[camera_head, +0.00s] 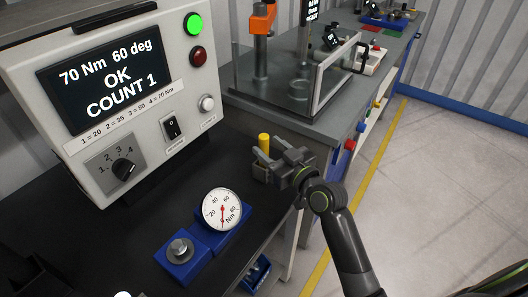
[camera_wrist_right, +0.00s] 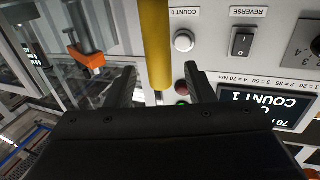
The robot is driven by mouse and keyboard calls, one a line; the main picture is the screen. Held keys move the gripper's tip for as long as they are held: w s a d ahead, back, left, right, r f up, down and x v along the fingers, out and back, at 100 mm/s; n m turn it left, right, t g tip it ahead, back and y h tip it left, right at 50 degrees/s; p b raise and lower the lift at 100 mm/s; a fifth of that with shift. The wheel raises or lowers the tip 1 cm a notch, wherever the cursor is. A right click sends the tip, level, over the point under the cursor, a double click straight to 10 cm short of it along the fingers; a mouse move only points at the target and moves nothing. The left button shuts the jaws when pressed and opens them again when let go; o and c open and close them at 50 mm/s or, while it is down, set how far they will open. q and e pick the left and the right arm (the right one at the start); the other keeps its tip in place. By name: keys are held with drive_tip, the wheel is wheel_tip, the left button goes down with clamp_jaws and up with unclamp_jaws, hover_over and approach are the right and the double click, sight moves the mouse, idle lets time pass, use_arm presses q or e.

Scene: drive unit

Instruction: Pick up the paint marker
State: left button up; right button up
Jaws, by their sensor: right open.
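The paint marker is a yellow cylinder (camera_head: 264,142) standing upright near the back right edge of the black bench in the head view. Its lower part is hidden by my right gripper (camera_head: 277,158). My left gripper is not in view.
A torque tester (camera_head: 60,110) with a lit screen stands left of the marker. A blue gauge unit (camera_head: 203,234) sits in front on the bench. A grey bench with a clear-walled enclosure (camera_head: 318,75) is behind. Open floor (camera_head: 440,180) lies right.

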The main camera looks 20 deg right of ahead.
sight(267, 145)
drive_tip(key=shift+x, duration=1.6)
drive_tip(key=c, duration=1)
drive_tip(key=shift+o, duration=0.2)
drive_tip(key=shift+d, duration=0.1)
wheel_tip(267, 145, up, 10)
drive_tip(key=shift+r+p, duration=0.25)
drive_tip(key=shift+p, duration=0.7)
drive_tip(key=shift+s, duration=0.1)
